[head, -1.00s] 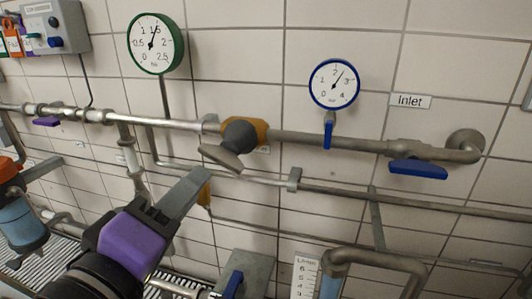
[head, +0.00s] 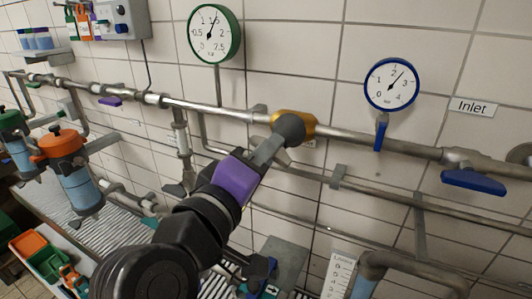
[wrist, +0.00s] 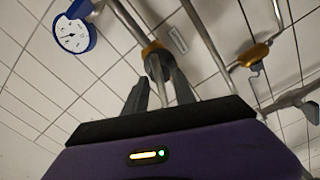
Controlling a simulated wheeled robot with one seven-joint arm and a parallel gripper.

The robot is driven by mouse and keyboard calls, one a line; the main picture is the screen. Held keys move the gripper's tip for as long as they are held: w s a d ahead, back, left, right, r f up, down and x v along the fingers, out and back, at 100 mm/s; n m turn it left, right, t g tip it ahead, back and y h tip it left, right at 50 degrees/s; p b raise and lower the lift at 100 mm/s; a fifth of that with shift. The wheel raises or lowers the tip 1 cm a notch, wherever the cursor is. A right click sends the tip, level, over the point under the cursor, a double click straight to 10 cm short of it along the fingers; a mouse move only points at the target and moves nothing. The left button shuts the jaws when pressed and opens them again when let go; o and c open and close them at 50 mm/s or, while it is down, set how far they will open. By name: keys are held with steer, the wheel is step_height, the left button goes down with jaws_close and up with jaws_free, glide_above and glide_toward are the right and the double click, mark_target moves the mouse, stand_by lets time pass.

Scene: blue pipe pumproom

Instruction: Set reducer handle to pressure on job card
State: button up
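The reducer (head: 293,124) is a brass-yellow body on the upper pipe with a dark grey handle in front, partly hidden by my gripper in the head view. My gripper (head: 268,150), with its purple body, reaches up to the handle from the lower left. In the wrist view my gripper (wrist: 160,95) has its two grey fingers apart, with the reducer handle (wrist: 155,68) between or just beyond them; contact cannot be told. The green-rimmed gauge (head: 214,34) reads near 1.5. The blue-rimmed gauge (head: 391,84) reads about 2.5. I cannot make out a job card.
A blue lever valve (head: 473,181) sits on the pipe below the Inlet sign (head: 473,106). A lower pipe (head: 380,188) runs behind my gripper. Orange-topped (head: 61,143) and green-topped (head: 10,120) filter housings stand left. A grey control box (head: 124,18) hangs upper left.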

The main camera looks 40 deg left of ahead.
jaws_close()
steer(key=m+b, duration=0.2)
steer(key=m, duration=0.1)
stand_by(0.4)
jaws_free()
